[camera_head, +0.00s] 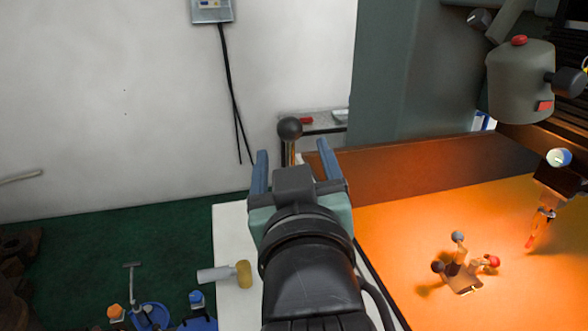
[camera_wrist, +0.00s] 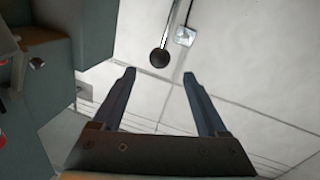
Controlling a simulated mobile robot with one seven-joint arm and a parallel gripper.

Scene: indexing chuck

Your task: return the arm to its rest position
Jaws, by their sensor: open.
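My gripper (camera_head: 292,146) points away from the head camera, toward the wall, with its two blue fingers spread wide. In the wrist view my gripper (camera_wrist: 159,73) shows both fingers apart with nothing held between them. A dark ball knob (camera_head: 290,128) on a short stem shows past the fingertips in the head view. A dark ball on a rod (camera_wrist: 160,57) also lies just past the fingertips in the wrist view, apart from both fingers. I cannot tell how far the knob is from the gripper.
An orange-lit table (camera_head: 400,230) at right carries a small knobbed handle piece (camera_head: 463,268). A grey machine head (camera_head: 520,80) hangs above it. A mallet (camera_head: 225,274) lies on a white surface left of my arm. A wall box (camera_head: 212,10) has hanging cables.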

